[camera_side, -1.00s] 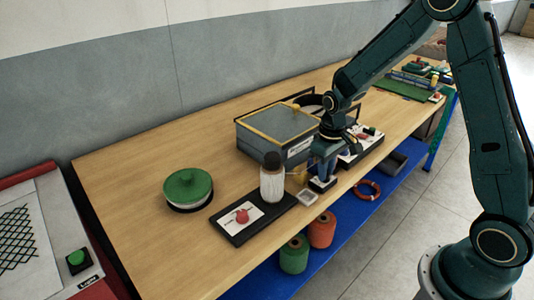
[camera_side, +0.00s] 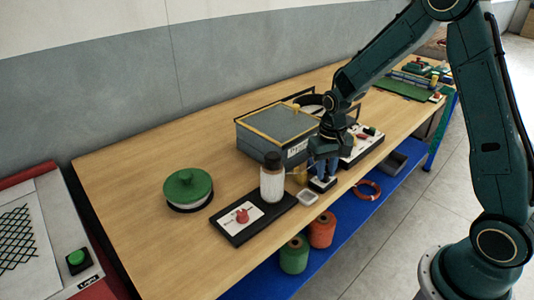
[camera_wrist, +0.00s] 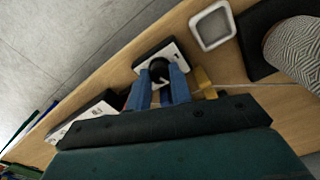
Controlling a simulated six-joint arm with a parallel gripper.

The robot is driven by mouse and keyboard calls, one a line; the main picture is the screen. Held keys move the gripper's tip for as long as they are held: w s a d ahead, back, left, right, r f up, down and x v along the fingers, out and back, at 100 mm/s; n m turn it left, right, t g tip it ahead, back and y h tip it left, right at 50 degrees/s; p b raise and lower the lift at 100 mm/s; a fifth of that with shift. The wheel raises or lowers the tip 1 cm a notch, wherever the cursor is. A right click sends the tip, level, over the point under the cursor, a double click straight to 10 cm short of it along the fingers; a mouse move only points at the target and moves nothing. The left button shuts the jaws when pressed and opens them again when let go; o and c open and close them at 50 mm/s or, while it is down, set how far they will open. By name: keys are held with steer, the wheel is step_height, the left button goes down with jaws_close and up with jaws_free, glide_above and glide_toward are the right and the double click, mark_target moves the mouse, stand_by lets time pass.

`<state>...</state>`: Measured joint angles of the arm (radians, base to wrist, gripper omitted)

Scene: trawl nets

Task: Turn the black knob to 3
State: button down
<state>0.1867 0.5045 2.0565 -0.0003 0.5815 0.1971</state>
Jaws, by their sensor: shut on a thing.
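The black knob (camera_wrist: 158,68) sits on a small white-topped panel with a dark base (camera_wrist: 150,53) near the table's front edge. The panel also shows in the side view (camera_side: 322,185), under my gripper (camera_side: 323,176). In the wrist view my gripper (camera_wrist: 160,76) points down with its blue fingers on either side of the knob, shut on it. In the side view the knob is hidden by the fingers. No pointer or number is legible on the panel, so I cannot tell the knob's setting.
A small pale square dish (camera_side: 308,196) lies just left of the panel. A grey box (camera_side: 280,128) is behind; a panel with coloured controls (camera_side: 362,142) is right.

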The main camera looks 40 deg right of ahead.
mark_target(326, 172)
steer(key=shift+m, duration=2.3)
steer(key=c, duration=1.3)
jaws_free()
steer(key=shift+o, duration=0.2)
steer(key=shift+r, duration=0.1)
step_height(326, 172, up, 14)
